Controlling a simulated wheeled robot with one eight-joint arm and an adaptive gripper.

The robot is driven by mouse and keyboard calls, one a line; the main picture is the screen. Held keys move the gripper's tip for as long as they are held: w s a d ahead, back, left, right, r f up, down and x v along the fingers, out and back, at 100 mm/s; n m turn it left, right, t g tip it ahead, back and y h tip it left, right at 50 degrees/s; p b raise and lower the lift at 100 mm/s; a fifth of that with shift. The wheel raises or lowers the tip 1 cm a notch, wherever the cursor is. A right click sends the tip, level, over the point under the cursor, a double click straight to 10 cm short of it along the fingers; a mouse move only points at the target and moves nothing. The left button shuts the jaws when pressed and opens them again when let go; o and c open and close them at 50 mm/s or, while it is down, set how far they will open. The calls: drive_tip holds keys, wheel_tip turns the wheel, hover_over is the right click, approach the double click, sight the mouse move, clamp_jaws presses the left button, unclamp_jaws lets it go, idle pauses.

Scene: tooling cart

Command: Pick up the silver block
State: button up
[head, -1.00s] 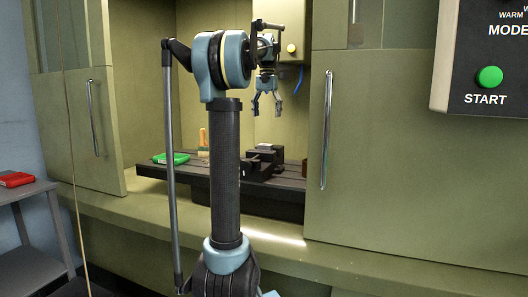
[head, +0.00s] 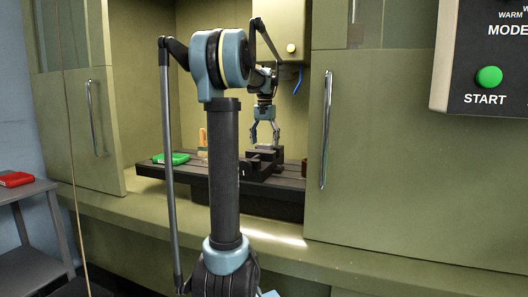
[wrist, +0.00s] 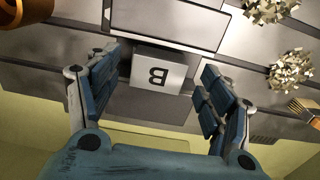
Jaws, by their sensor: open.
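The silver block (wrist: 157,76) shows in the wrist view as a light grey block with a black letter B on its face, upside down in the picture. It sits against a dark vise (wrist: 150,106). My gripper (wrist: 160,62) is open, with one blue finger on each side of the block in the picture and nothing held. In the head view my gripper (head: 264,142) points down just above the vise (head: 257,169), inside the machine. The block is small there and hard to make out between the fingers. I cannot tell the exact height gap.
Curly metal shavings (wrist: 290,72) and a brush (wrist: 306,112) lie to the right in the wrist view. A brown round thing (wrist: 26,9) is at top left. In the head view a green object (head: 171,158) lies left on the machine table; a door (head: 400,160) stands right.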

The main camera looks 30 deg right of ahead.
drive_tip(key=shift+f, duration=0.6)
drive_tip(key=c, duration=1.3)
